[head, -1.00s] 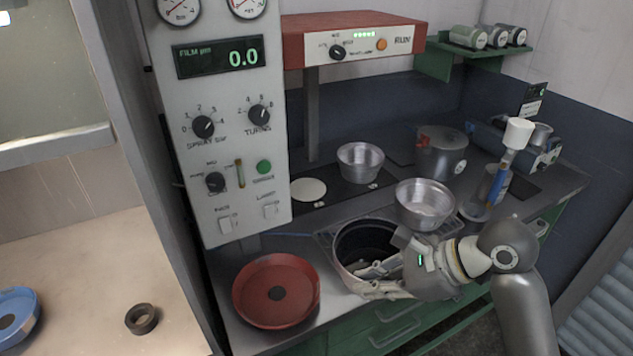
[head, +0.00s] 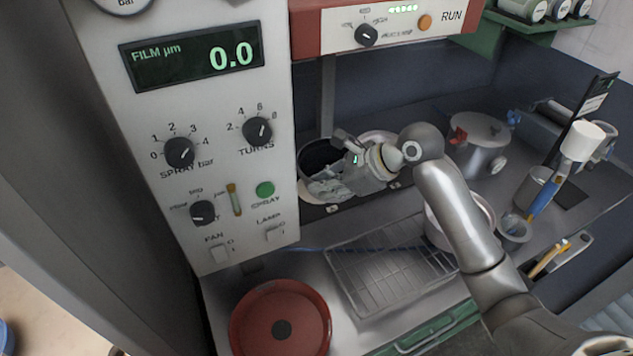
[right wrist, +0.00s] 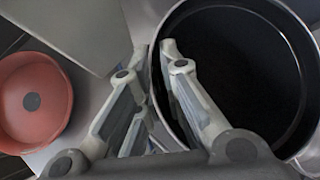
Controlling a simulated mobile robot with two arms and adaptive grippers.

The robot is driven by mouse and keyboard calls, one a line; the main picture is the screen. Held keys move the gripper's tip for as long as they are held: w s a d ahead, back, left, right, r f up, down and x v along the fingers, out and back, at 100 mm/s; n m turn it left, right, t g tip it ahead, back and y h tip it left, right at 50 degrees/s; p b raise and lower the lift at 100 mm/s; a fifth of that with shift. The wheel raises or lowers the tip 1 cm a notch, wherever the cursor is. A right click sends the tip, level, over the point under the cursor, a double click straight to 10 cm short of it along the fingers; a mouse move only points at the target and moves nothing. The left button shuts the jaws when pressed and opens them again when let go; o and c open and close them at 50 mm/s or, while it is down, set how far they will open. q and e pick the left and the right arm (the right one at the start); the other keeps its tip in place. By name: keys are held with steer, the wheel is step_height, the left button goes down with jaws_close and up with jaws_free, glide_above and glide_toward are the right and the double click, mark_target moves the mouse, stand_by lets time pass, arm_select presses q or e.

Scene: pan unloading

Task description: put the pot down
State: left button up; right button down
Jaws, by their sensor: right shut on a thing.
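The pot, silver outside with a dark inside (head: 321,156), is at the back of the counter beside the grey control panel, over the black strip. My right gripper (head: 320,188) is shut on its near wall. In the right wrist view the pot (right wrist: 245,60) fills the right side, and its rim passes between the fingers of my right gripper (right wrist: 154,50), one inside and one outside. The pot looks about level. I cannot tell whether its base touches the surface; the white disc seen there before is hidden. My left gripper is not in view.
A wire rack (head: 385,275) lies empty at the front. A red round pan (head: 265,335) stands left of it. A metal pan (head: 484,209) is partly behind my arm, another (head: 375,136) behind my gripper. A lidded pot (head: 482,128) stands at the back right. The grey control panel (head: 150,215) is close left.

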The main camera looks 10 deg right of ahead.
mark_target(316, 167)
steer(key=w, duration=0.4)
steer(key=shift+w+a+r+p, duration=0.1)
steer(key=shift+w+a+p, duration=0.2)
steer(key=shift+w+a, duration=0.1)
steer(key=shift+w+d+r+m+t, duration=0.1)
steer(key=shift+w+m+t, duration=0.25)
steer(key=shift+w, duration=0.25)
steer(key=shift+w+f, duration=0.2)
steer(key=shift+f, duration=0.15)
steer(key=f, duration=0.2)
steer(key=f+p, duration=0.1)
steer(key=f, duration=0.2)
steer(key=shift+w+f, duration=0.3)
steer(key=shift+f, duration=0.05)
steer(key=shift+s+f, duration=0.1)
steer(key=shift+f, duration=0.15)
step_height(316, 167, down, 3)
steer(key=shift+f+p, duration=0.15)
steer(key=shift+p, duration=0.3)
steer(key=shift+f, duration=0.15)
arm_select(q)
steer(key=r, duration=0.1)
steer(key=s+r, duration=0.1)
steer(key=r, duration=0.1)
